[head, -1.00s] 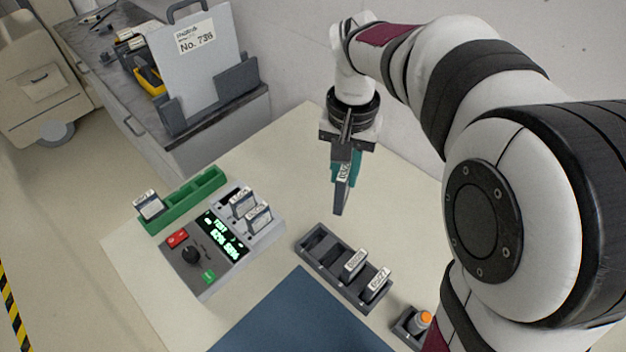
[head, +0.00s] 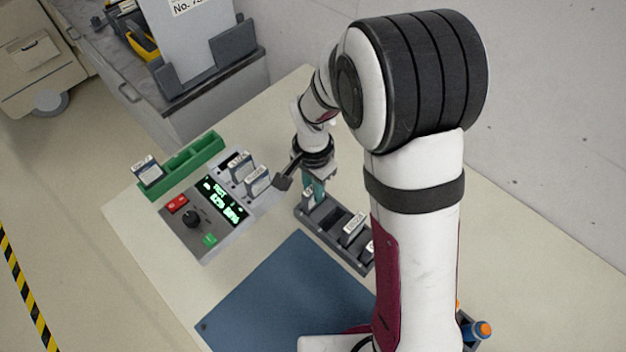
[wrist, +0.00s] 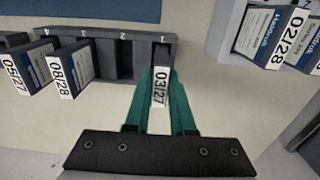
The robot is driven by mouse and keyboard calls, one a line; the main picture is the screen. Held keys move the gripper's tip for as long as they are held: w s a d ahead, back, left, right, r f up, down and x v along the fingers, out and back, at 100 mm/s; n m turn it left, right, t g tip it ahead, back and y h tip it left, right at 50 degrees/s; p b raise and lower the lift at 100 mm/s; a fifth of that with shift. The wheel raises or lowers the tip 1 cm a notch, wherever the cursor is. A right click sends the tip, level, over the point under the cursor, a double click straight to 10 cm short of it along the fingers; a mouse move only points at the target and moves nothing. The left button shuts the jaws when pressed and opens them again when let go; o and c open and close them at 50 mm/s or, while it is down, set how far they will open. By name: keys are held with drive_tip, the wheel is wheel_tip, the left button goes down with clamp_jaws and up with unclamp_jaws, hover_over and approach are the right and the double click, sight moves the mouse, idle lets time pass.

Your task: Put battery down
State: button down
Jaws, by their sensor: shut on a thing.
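My gripper (head: 312,195) has teal fingers and is shut on a grey battery (wrist: 162,88) labelled 03/27. In the wrist view the battery lies between the fingers (wrist: 161,80), over the end compartment marked 1 of a dark four-slot rack (wrist: 108,36). The rack also shows in the head view (head: 312,227). The battery's lower end seems to be at or in that compartment; I cannot tell how deep it sits. Two batteries, 08/28 (wrist: 70,75) and 05/27 (wrist: 22,72), stand toward the rack's other end. The compartment between 08/28 and the held battery is empty.
A grey tester (head: 205,240) with a lit display and two batteries stands left of the rack. A green tray (head: 190,166) with one battery is behind it. A blue mat (head: 285,295) lies in front. An orange-topped object (head: 483,329) is at lower right.

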drive_tip(key=shift+f, duration=0.1)
drive_tip(key=c, duration=0.8)
unclamp_jaws()
drive_tip(key=shift+o, duration=0.2)
wheel_tip(320, 180, up, 12)
drive_tip(key=s+d+r+n+y, duration=0.1)
drive_tip(key=s+d, duration=0.1)
drive_tip(key=s, duration=0.8)
drive_tip(key=s+d+r+n, duration=0.1)
drive_tip(key=s+d+n, duration=0.1)
drive_tip(key=s, duration=0.9)
drive_tip(key=shift+s+d+r+y, duration=0.15)
drive_tip(key=shift+d+r+y, duration=0.25)
drive_tip(key=shift+d, duration=0.4)
